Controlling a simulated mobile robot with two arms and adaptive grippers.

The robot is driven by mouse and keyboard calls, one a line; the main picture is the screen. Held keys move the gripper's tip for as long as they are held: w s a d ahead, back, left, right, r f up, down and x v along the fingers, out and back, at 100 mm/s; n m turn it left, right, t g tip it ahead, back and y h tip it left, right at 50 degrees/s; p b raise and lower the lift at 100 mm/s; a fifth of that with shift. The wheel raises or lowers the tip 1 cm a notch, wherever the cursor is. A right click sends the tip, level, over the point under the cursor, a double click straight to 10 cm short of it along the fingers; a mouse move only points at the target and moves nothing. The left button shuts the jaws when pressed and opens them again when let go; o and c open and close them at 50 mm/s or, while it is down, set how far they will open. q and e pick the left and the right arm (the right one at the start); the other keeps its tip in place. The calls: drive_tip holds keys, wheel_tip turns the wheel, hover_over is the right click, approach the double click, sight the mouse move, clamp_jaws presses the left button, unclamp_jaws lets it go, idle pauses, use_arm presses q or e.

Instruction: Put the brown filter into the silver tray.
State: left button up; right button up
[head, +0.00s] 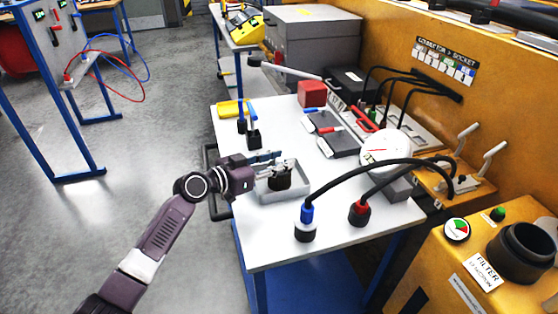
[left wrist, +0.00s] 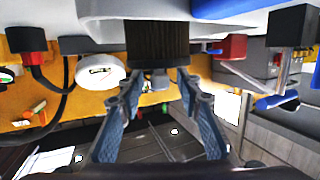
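The brown filter (head: 280,181) is a dark brown cylinder, seen upright within the outline of the silver tray (head: 299,192). I cannot tell whether its base rests on the tray floor. My left gripper (head: 272,163) comes from the left and is right above the filter. In the left wrist view the filter (left wrist: 157,42) shows inverted, just past the fingertips. A small grey knob sits between the spread fingers of the left gripper (left wrist: 160,80), with gaps beside it, so the gripper looks open. My right gripper is not in view.
A white gauge (head: 386,147), a black plug with a blue band (head: 306,222) and one with a red band (head: 360,212) stand right of the tray. A red block (head: 312,93), a yellow item (head: 231,109) and dark cases (head: 333,139) lie farther back. The front table corner is clear.

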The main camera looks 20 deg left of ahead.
use_arm(q)
drive_tip(key=shift+r, duration=0.2)
drive_tip(key=b+v, duration=0.2)
drive_tip(key=v, duration=1)
drive_tip(key=shift+f, duration=0.1)
idle(1.4)
